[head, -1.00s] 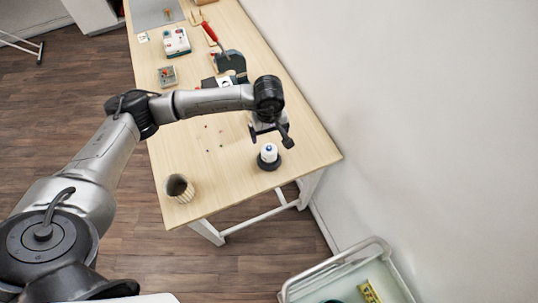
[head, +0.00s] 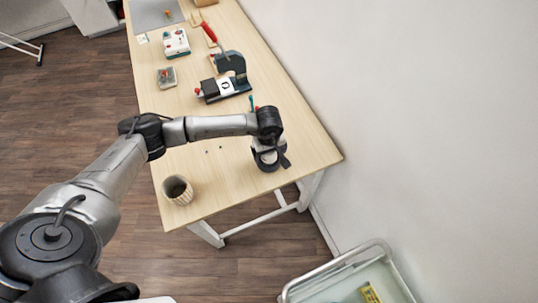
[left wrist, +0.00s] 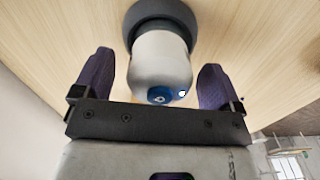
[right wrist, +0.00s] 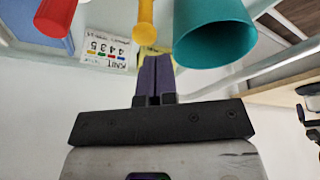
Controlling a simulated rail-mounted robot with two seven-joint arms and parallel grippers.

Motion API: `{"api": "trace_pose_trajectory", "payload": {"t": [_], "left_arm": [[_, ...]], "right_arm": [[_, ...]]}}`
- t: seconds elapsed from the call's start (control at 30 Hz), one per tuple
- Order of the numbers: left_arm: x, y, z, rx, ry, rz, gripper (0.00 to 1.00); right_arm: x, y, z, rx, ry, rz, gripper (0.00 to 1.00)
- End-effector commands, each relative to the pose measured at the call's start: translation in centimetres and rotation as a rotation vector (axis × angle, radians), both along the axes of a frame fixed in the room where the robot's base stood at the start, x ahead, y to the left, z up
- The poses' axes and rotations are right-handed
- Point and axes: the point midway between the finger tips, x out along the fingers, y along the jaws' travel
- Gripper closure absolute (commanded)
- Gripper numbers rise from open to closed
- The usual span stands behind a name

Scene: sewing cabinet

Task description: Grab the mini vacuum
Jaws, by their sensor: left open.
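The mini vacuum, a small white body with a blue button and a dark round base, stands upright near the table's near right corner; in the head view my left gripper (head: 270,158) mostly covers it. In the left wrist view the vacuum's white body (left wrist: 160,62) is between the two spread fingers of the left gripper (left wrist: 155,78), with gaps on both sides and the blue button facing the palm. My right gripper (right wrist: 153,78) shows in the right wrist view with its fingers together and nothing between them.
A ribbed cup (head: 178,190) stands at the table's near left corner. A dark press with a red handle (head: 226,82), a white box (head: 176,42) and a small grey box (head: 166,77) are farther back. A teal cup (right wrist: 213,30) is near my right gripper. A wall borders the right.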

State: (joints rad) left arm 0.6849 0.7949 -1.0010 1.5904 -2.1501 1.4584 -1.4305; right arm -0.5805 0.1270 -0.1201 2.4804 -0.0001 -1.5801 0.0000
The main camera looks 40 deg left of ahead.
Motion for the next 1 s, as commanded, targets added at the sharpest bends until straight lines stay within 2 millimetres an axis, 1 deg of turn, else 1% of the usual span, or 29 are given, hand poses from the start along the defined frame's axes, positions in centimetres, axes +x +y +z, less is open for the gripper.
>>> {"api": "trace_pose_trajectory", "payload": {"t": [0.1, 0.33, 0.9, 1.0], "left_arm": [[0.02, 0.04, -0.53, 0.0, -0.001, 0.001, 0.09], [0.03, 0.03, -0.55, 0.0, -0.001, 0.0, 0.09], [0.03, 0.02, -0.51, 0.0, -0.001, 0.0, 0.64], [0.07, 0.02, -0.45, 0.0, -0.002, 0.0, 0.72]], "right_arm": [[0.0, 0.05, -0.06, 0.002, 0.0, -0.002, 1.0], [0.0, 0.21, -0.05, 0.007, 0.0, -0.005, 1.0], [0.0, 0.29, -0.05, 0.009, 0.0, -0.006, 1.0], [0.0, 0.23, -0.05, 0.008, 0.0, -0.005, 1.0]]}}
